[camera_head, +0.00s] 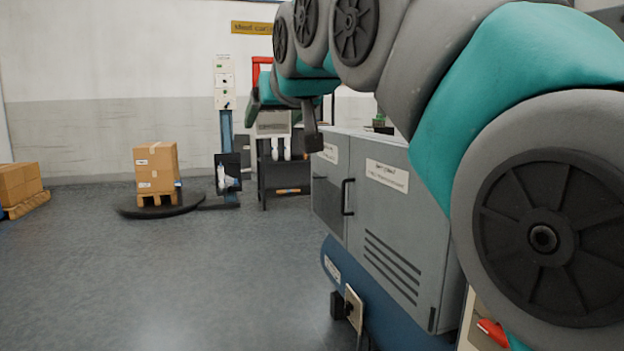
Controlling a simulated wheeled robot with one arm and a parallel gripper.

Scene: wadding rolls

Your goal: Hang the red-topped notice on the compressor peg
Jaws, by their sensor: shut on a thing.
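My gripper (312,138) is at the end of my arm, in the upper middle, in front of the far machinery and left of the compressor cabinet's top. A dark finger points down; the rest of the jaws is largely hidden by my arm. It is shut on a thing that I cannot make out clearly. The compressor is a grey cabinet (385,225) with labels, a black handle and vents, above a blue tank (365,300). I cannot pick out its peg with certainty. No red-topped notice shows clearly; a red part (262,63) shows behind the arm.
A carton (156,165) stands on a pallet on a dark turntable (135,211), beside a blue post (227,150) with a control panel. A pale plate (353,309) juts from the compressor's lower front. The left floor is clear.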

